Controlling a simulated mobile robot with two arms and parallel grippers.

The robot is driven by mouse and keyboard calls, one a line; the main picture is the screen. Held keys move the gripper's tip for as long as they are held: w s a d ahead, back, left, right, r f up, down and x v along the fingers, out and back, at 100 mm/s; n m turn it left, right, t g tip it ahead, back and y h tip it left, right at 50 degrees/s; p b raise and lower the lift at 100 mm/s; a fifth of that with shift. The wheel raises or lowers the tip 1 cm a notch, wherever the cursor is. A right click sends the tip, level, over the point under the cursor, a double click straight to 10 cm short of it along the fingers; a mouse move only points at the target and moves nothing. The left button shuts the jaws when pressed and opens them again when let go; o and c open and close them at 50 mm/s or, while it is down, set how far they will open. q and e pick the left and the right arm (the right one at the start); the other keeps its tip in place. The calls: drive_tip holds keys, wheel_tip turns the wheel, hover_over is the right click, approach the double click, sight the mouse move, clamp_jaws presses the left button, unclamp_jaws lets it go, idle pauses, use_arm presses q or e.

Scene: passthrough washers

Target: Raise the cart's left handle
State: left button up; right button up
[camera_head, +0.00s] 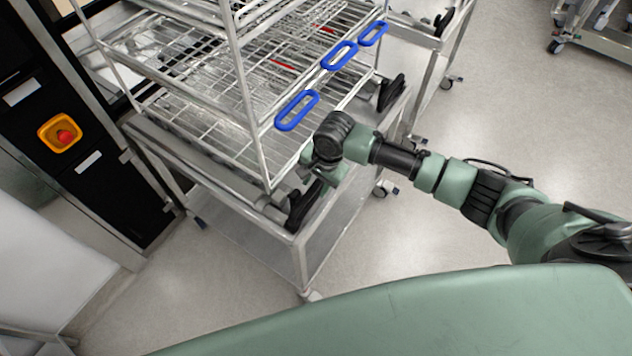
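The steel cart (297,250) stands left of centre and carries a tall wire rack. Its left handle (299,209) is a black bar at the cart's near corner, tilted upward to the right. A similar black right handle (391,93) is farther along the same side. My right arm reaches in from the right, and my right gripper (317,174) is at the upper end of the left handle, overlapping it in the picture. The wrist hides part of the fingers, so I cannot tell whether they are open or hold the handle. My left gripper is out of view.
The wire rack (249,95) has several shelves and blue loops (297,110) on its front edge, just above my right wrist. A black machine panel with a red stop button (66,136) stands at the left. Another cart (440,40) is behind.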

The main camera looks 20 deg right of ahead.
clamp_jaws()
idle(1.2)
